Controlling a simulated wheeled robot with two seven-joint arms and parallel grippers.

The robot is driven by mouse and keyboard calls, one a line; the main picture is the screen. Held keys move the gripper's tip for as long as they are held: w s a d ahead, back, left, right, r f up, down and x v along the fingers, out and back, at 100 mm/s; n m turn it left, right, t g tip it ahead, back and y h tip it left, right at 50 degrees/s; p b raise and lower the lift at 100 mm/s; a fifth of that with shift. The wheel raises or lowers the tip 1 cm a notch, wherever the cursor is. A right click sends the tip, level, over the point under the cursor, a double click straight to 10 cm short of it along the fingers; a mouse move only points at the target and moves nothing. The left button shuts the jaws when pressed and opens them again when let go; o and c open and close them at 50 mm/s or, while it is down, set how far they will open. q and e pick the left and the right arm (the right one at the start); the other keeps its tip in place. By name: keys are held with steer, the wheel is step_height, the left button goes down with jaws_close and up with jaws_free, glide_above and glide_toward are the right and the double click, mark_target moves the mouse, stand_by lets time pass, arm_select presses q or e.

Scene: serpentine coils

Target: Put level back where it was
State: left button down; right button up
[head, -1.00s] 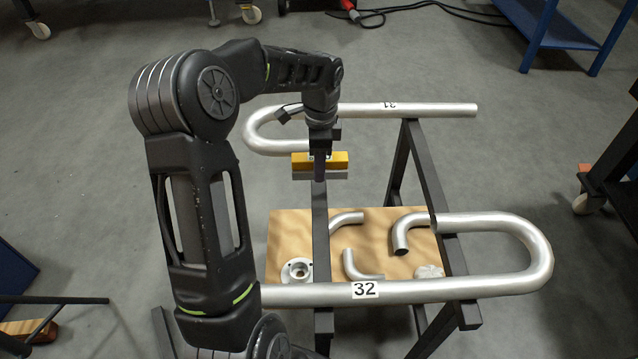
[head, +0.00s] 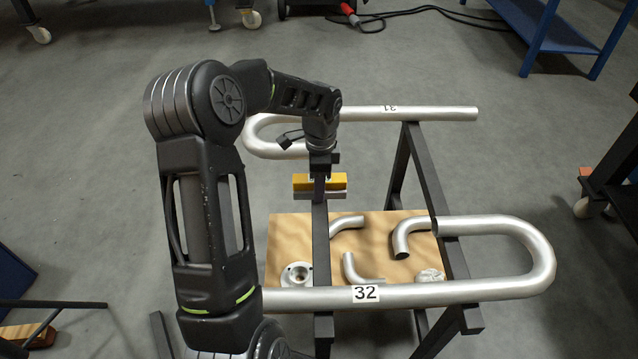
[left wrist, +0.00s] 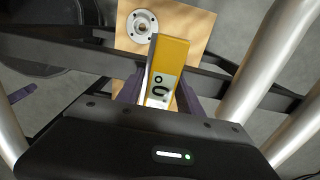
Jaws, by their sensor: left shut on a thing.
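The level (head: 331,183) is a small yellow block with a grey lower face. My left gripper (head: 319,186) is shut on it and holds it at the near black rail of the stand (head: 320,240). In the left wrist view the level (left wrist: 166,72) sits between the fingers, its pale face with dark markings showing. From these frames I cannot tell whether the level touches the rail. The pipe coil marked 32 (head: 420,293) lies across the front of the stand, and the coil marked 31 (head: 430,113) lies across the back. My right gripper is not in view.
A wooden board (head: 285,235) low in the stand carries pipe elbows (head: 355,270), a flange (head: 297,275) and a pale lump (head: 429,275). A blue table (head: 560,25) stands at the back right, a dark cart (head: 615,185) at the right. Open floor lies between.

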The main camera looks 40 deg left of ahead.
arm_select(q)
steer(key=shift+f, duration=0.15)
steer(key=c, duration=0.8)
jaws_free()
steer(key=shift+o, duration=0.2)
step_height(320, 180, up, 12)
steer(key=shift+d+r+p, duration=0.1)
steer(key=shift+r+p, duration=0.1)
steer(key=shift+p, duration=0.7)
